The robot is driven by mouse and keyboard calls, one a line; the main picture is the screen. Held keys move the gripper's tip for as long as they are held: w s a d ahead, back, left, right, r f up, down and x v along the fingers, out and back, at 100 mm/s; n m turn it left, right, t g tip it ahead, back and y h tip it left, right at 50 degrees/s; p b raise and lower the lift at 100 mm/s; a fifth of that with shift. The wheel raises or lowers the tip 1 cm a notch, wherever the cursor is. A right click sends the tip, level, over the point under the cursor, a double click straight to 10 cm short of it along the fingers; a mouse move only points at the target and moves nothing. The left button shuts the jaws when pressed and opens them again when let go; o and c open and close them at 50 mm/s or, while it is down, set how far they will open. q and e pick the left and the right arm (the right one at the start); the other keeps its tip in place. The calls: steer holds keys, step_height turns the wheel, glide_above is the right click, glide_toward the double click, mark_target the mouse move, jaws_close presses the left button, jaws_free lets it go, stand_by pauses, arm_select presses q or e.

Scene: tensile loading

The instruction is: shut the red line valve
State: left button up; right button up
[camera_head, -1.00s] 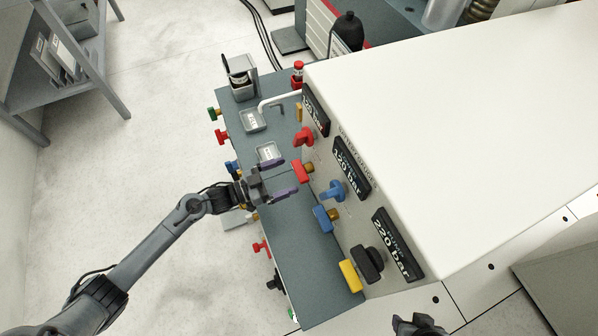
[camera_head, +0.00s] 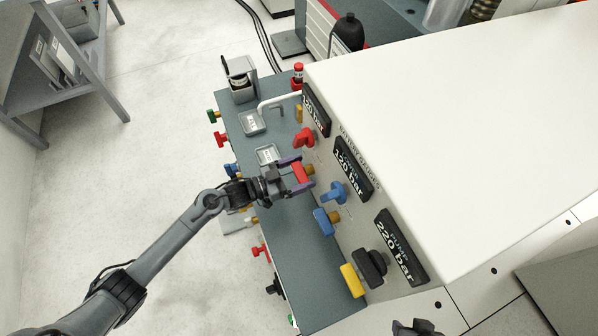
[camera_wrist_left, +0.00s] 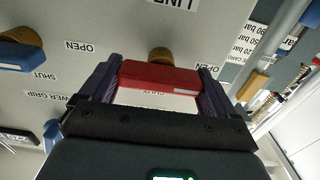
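A red valve handle (camera_head: 302,173) sticks out of the white panel, with a brass-coloured stem behind it. My left gripper (camera_head: 296,175) has one finger at each end of this handle. In the left wrist view the red handle (camera_wrist_left: 160,76) spans the space between the two dark purple fingers (camera_wrist_left: 158,90). The fingers are wide apart and very close to its ends; firm contact cannot be told. Labels reading LINE, OPEN and SHUT are on the panel, the SHUT below the handle partly hidden. My right gripper (camera_head: 416,328) shows only in part at the bottom edge.
A red knob (camera_head: 303,137) sits above on the panel, and a blue knob (camera_head: 334,193) and blue handle (camera_head: 325,221) below. A yellow handle (camera_head: 352,281) and black knob (camera_head: 371,268) are lower. Small trays (camera_head: 252,122) lie on the grey bench (camera_head: 292,235).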

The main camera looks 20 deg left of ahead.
arm_select(q)
steer(key=shift+c, duration=1)
steer(key=m, duration=0.8)
steer(key=shift+s+f+m, duration=0.1)
steer(key=shift+f+m, duration=0.05)
steer(key=shift+m, duration=0.15)
steer(key=m, duration=0.4)
steer(key=shift+d+f, duration=0.1)
steer(key=shift+m+b, duration=0.55)
steer(key=shift+m, duration=1.95)
